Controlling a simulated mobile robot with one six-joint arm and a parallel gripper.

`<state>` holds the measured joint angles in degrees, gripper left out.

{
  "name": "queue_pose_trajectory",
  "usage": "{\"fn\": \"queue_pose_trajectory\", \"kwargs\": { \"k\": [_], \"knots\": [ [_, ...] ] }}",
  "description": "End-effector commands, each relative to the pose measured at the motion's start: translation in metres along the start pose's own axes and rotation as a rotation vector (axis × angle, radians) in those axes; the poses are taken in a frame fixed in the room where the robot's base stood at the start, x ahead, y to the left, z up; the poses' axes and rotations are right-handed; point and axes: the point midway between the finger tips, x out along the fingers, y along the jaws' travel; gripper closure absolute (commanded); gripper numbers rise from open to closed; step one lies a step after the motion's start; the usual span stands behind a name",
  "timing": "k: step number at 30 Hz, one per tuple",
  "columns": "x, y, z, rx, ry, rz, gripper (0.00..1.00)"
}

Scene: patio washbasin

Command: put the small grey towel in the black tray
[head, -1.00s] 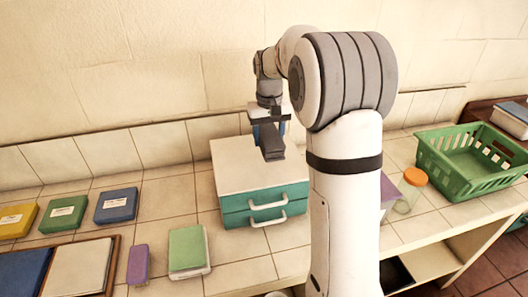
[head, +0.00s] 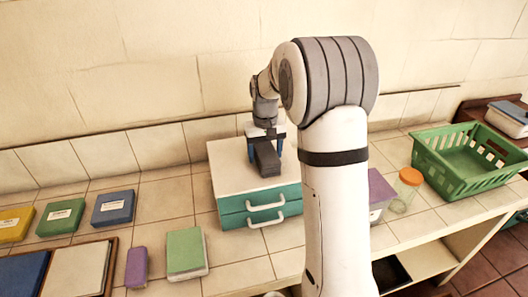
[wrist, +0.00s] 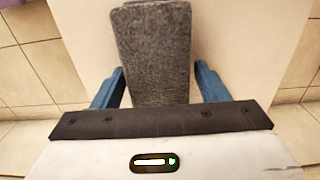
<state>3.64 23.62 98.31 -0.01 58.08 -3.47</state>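The small grey towel (head: 265,158) is a dark, folded, oblong piece at the white top of the teal drawer unit. In the wrist view the towel (wrist: 155,45) lies between the two blue fingers, which press close to its sides. My gripper (head: 266,147) is shut on the towel, over the drawer unit. I cannot tell whether the towel's underside touches the top. A black tray-like thing (head: 391,274) shows on the shelf under the counter, partly hidden behind my arm.
The teal drawer unit (head: 235,212) has both drawers shut. A purple box (head: 379,190), an orange-lidded jar (head: 405,188) and a green basket (head: 468,172) stand to the right. Several books and a brown-framed tray (head: 112,262) are at the left. Bare tiles lie between them.

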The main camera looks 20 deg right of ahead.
Motion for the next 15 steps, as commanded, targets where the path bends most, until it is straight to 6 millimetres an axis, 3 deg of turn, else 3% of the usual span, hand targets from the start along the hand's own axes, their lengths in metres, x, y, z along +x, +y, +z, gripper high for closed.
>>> {"fn": "queue_pose_trajectory", "kwargs": {
  "k": [10,15],
  "knots": [
    [-0.002,-0.001,0.000,-0.001,0.000,0.000,0.24],
    [-0.018,-0.001,-0.001,-0.001,0.005,0.000,0.24]
  ]
}}
